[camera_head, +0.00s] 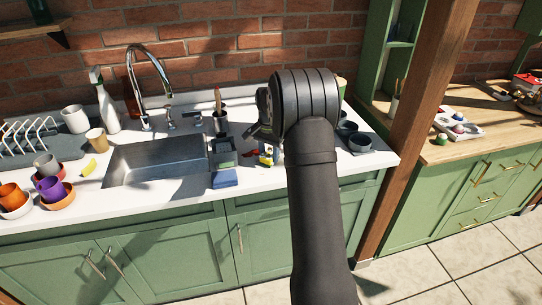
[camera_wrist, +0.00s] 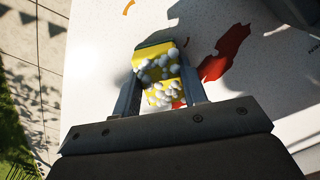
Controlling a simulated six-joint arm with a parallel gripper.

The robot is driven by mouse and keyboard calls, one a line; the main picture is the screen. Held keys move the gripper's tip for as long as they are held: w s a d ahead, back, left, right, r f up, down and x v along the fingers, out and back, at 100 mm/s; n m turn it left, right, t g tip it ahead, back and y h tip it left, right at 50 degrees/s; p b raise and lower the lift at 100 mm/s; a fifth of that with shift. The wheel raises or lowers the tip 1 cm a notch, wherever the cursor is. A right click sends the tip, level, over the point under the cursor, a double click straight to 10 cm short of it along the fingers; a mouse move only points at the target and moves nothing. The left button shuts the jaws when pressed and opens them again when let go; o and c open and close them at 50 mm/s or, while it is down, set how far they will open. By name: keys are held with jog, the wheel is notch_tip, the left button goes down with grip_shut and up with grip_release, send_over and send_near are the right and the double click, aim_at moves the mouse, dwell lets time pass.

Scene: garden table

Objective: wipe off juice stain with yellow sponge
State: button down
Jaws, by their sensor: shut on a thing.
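A yellow sponge (camera_wrist: 150,54) with white foam bubbles on it is between the fingers of my gripper (camera_wrist: 160,86) in the wrist view. My gripper is shut on it. A red juice stain (camera_wrist: 226,52) lies on the white counter to the right of the sponge, with a smaller red patch near the right finger. In the head view the sponge (camera_head: 266,160) shows as a small yellow spot low over the counter, partly hidden by my arm. I cannot tell whether the sponge touches the counter.
A sink (camera_head: 155,160) is to the left. A blue sponge-like block (camera_head: 225,178) lies at the counter's front, near a dark caddy (camera_head: 222,150). Dark bowls (camera_head: 359,142) stand to the right. Cups and bowls, a dish rack (camera_head: 32,140) and a spray bottle (camera_head: 106,105) are at the left.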

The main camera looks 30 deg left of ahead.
aim_at(250, 169)
jog(key=s+a, duration=0.5)
jog(key=shift+s+d, duration=0.85)
jog(key=shift+s, duration=0.05)
jog(key=w+d, duration=0.5)
jog(key=shift+w+d, duration=0.2)
jog(key=shift+w, duration=0.15)
jog(key=shift+w+d+r, duration=0.1)
notch_tip(250, 169, up, 8)
dwell(0.4)
